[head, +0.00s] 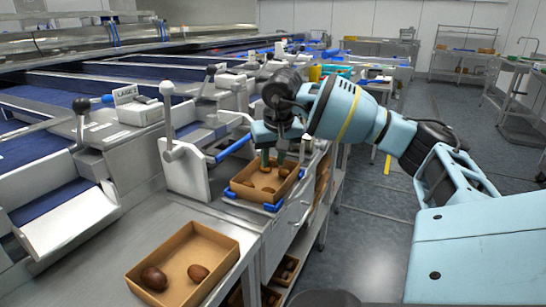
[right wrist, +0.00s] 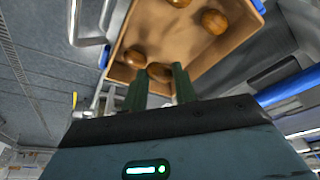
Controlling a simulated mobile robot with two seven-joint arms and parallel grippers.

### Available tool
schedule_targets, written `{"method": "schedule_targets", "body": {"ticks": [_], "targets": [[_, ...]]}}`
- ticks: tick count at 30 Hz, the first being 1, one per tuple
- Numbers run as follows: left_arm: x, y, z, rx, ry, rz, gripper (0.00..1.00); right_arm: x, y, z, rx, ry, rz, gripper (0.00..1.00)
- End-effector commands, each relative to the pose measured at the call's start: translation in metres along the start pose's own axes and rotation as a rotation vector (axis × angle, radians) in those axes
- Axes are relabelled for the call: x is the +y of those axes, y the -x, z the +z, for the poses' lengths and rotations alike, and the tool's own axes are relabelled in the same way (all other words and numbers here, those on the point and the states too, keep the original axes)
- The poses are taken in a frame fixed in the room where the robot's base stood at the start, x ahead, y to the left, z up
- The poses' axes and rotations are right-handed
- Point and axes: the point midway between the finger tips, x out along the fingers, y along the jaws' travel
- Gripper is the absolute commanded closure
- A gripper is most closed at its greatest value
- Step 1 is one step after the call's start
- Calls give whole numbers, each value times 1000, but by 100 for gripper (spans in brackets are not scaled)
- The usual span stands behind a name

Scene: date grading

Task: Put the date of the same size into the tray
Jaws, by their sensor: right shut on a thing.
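My right gripper (head: 273,163) points down into the far cardboard tray (head: 243,197), which sits between blue holders. In the right wrist view the gripper's green fingers (right wrist: 160,82) are closed around a brown date (right wrist: 160,71), inside or just above that tray (right wrist: 119,40). Other brown dates lie in the same tray, one (right wrist: 135,58) close beside the held one and another (right wrist: 214,21) farther off. A nearer cardboard tray (head: 213,232) holds a larger dark date (head: 153,278) and a smaller brown date (head: 198,272). My left gripper is not in view.
The metal counter (head: 90,275) is bare left of the near tray. Shelves with more boxes (head: 285,270) are below the counter. Open floor (head: 370,220) lies to the right.

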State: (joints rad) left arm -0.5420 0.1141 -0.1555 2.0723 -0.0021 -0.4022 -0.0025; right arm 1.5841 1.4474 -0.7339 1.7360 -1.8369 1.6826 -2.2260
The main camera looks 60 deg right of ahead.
Motion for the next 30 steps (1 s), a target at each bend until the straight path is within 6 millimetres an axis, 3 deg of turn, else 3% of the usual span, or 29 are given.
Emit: {"method": "schedule_targets", "body": {"ticks": [30], "targets": [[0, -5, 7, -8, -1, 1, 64, 0, -13, 4, 0, 0, 0, 80]]}}
